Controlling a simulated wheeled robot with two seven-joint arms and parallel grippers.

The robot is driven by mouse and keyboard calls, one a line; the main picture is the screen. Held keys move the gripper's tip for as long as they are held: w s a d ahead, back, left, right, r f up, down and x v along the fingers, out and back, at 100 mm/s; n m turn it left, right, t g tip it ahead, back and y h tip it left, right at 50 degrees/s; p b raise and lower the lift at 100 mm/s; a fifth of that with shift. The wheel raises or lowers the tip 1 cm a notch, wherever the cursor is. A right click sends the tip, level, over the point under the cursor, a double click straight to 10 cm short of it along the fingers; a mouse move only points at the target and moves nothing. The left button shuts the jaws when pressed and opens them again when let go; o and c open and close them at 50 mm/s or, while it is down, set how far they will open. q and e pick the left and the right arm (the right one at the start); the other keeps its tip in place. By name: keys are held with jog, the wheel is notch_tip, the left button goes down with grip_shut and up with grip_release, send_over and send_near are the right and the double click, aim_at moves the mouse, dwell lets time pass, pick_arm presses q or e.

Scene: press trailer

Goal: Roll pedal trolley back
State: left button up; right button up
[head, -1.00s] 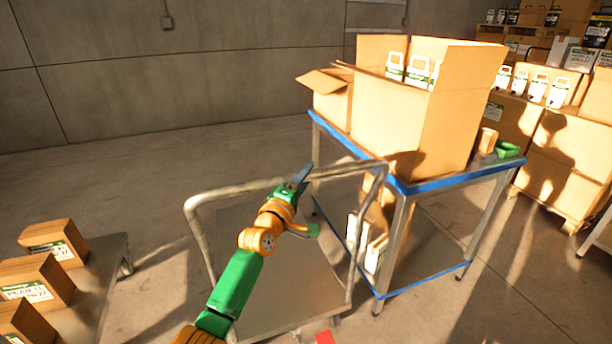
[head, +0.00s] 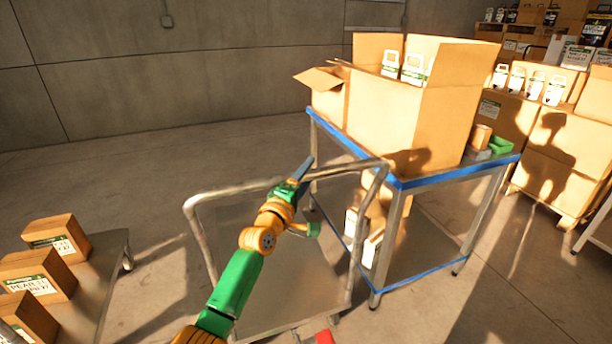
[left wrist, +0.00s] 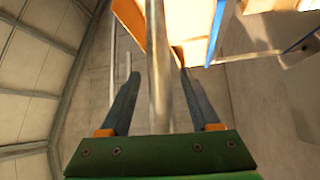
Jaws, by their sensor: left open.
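The pedal trolley (head: 270,262) is a flat metal platform with a bent tubular handle (head: 232,190), standing in the middle of the head view. A small red part (head: 323,337), perhaps its pedal, shows at its near edge. My left gripper (head: 305,200) is at the handle's top bar. In the left wrist view the open fingers (left wrist: 158,100) stand on either side of a grey bar (left wrist: 158,70), apart from it as far as I can tell. In the head view the arm hides part of the handle and platform. My right gripper is not in view.
A blue-edged table (head: 430,182) with large open cartons (head: 415,110) stands close on the trolley's right. A low platform (head: 112,275) with small boxes (head: 58,238) is at the left. Pallets of boxes (head: 555,150) stand far right. Floor behind the trolley, toward the wall, is clear.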

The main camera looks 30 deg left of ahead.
pick_arm(q)
jog(key=shift+s, duration=0.1)
jog(key=s+f, duration=0.1)
jog(key=s, duration=0.5)
jog(key=shift+s+d, duration=0.25)
jog(key=shift+s, duration=0.15)
jog(key=s+d+f+m+g, duration=0.2)
jog(key=s+f+m+g, duration=0.1)
jog(key=f, duration=0.8)
jog(key=s+d+f+m+g, duration=0.1)
jog(key=s+f+m+g, duration=0.15)
jog(key=f, duration=0.75)
jog(key=s+d+f+m+g, duration=0.2)
jog(key=s+f+g, duration=0.1)
jog(key=f, duration=0.8)
jog(key=s+d+f+m+g+h, duration=0.1)
jog(key=s+f+m+g, duration=0.1)
jog(key=s+f, duration=0.4)
jog(key=s+d+f+m+g, duration=0.2)
jog(key=s+f+m, duration=0.1)
jog(key=s+f, duration=0.35)
jog(key=s+d+f+m+g, duration=0.1)
jog(key=s+f+m+g, duration=0.2)
jog(key=s, duration=0.8)
jog(key=s+d+f+m+g, duration=0.2)
jog(key=s+f+m+g, duration=0.1)
jog(key=s, duration=0.9)
jog(key=shift+d+f+m, duration=0.25)
jog(key=shift+f+m, duration=0.4)
jog(key=shift+f, duration=0.1)
